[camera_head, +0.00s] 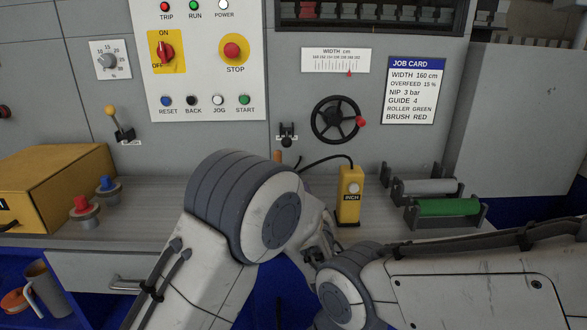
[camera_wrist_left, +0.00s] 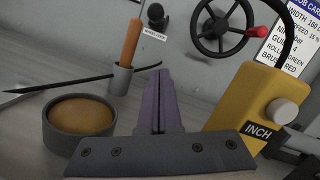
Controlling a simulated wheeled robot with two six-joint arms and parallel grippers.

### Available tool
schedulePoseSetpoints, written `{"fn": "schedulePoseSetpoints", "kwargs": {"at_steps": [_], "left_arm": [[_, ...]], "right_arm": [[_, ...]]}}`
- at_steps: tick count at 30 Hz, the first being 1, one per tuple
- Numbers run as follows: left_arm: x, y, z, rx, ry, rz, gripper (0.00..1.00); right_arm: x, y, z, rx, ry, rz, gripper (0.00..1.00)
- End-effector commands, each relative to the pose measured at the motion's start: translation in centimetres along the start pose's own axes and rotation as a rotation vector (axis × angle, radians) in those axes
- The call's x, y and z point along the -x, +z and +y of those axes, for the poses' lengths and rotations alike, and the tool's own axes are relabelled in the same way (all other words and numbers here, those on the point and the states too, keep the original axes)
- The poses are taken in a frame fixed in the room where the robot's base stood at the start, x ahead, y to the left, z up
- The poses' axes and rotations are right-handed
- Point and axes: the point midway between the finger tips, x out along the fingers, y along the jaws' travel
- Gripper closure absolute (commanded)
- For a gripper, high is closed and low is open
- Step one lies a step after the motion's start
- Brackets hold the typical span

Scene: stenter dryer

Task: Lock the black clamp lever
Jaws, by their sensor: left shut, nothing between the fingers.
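The black clamp lever (camera_head: 287,133) is a small dark part on the grey panel, left of the black handwheel, with a white label under it. In the left wrist view the lever (camera_wrist_left: 156,16) is at the top, partly cut off by the frame edge. My left gripper (camera_wrist_left: 159,78) has purple fingers closed together with nothing between them. In that picture its tips appear below the lever and its label, apart from them. In the head view my left arm hides these fingers.
The black handwheel (camera_head: 337,119) with a red knob is right of the lever. A yellow INCH box (camera_head: 349,197) with a black cable stands on the counter. In the wrist view, an orange-handled tool (camera_wrist_left: 132,42) in a holder and a round container (camera_wrist_left: 78,120) are left of the fingers.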

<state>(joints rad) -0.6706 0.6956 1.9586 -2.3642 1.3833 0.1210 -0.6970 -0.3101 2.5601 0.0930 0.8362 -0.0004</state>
Motion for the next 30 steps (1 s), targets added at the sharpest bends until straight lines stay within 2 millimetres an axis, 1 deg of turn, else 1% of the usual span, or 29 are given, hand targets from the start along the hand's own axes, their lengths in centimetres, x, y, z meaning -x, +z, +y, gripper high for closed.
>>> {"fn": "schedulePoseSetpoints", "kwargs": {"at_steps": [5,15,18,21,25,30], "left_arm": [[-2.6,0.2,0.1,0.002,0.003,-0.004,1.0],[-9.9,0.3,0.4,0.0,0.006,-0.004,1.0],[-10.2,2.3,0.2,0.001,0.004,-0.006,1.0],[-10.4,3.3,0.3,0.0,0.004,-0.003,1.0],[-10.6,4.0,0.4,-0.001,0.005,-0.003,1.0],[-10.6,4.2,0.5,-0.001,0.005,-0.003,1.0]], "right_arm": [[0.4,0.0,0.0,0.0,0.0,0.0,0.41],[1.4,-0.1,-0.1,0.0,0.0,0.0,0.41],[1.8,-0.1,-0.1,0.0,0.0,0.0,0.41],[2.1,-0.1,-0.1,0.0,0.0,0.0,0.41],[2.2,-0.1,-0.2,0.0,0.0,0.0,0.41],[2.2,-0.1,-0.2,0.0,0.0,0.0,0.41]]}}
